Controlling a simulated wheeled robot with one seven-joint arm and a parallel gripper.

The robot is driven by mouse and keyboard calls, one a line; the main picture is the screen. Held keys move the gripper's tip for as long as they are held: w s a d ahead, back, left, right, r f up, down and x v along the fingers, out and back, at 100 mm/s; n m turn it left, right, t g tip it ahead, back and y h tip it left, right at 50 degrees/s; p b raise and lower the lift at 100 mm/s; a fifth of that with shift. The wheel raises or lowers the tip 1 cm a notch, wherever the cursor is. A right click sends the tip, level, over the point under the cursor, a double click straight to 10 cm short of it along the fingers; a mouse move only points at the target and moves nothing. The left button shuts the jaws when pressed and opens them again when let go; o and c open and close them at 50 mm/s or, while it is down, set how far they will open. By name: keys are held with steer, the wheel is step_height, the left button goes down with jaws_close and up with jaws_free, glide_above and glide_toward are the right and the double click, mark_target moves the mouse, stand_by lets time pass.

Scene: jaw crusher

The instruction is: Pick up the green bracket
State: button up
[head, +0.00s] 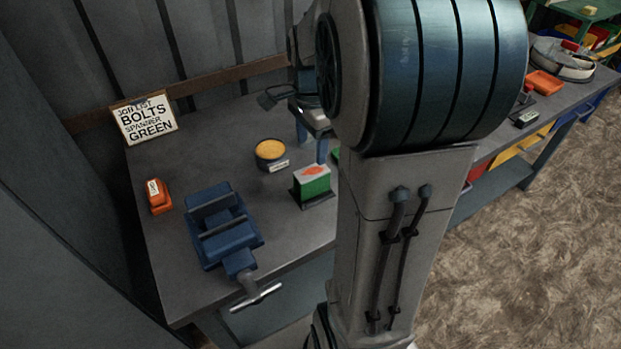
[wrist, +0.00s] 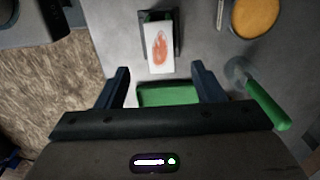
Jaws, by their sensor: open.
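A green piece (wrist: 168,95), which looks like the green bracket, lies between the fingers of my gripper (wrist: 161,70) in the wrist view. Its near part is hidden by the gripper body. A little green also shows beside my arm in the head view (head: 336,154); the arm hides the rest. My gripper (head: 311,146) points down over the bench with its fingers apart, and nothing is clamped. I cannot tell how far above the green piece the fingertips are.
A green box with a white, flame-marked top (head: 312,184) stands close by; it also shows just beyond the fingertips (wrist: 159,48). A green-handled tool (wrist: 266,103) lies right of the fingers. A yellow-topped tin (head: 271,152), blue vise (head: 222,228) and orange item (head: 158,196) share the bench.

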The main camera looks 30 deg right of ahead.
mark_target(312, 171)
steer(key=shift+f, duration=3.6)
steer(key=shift+d+r, duration=0.1)
jaws_close()
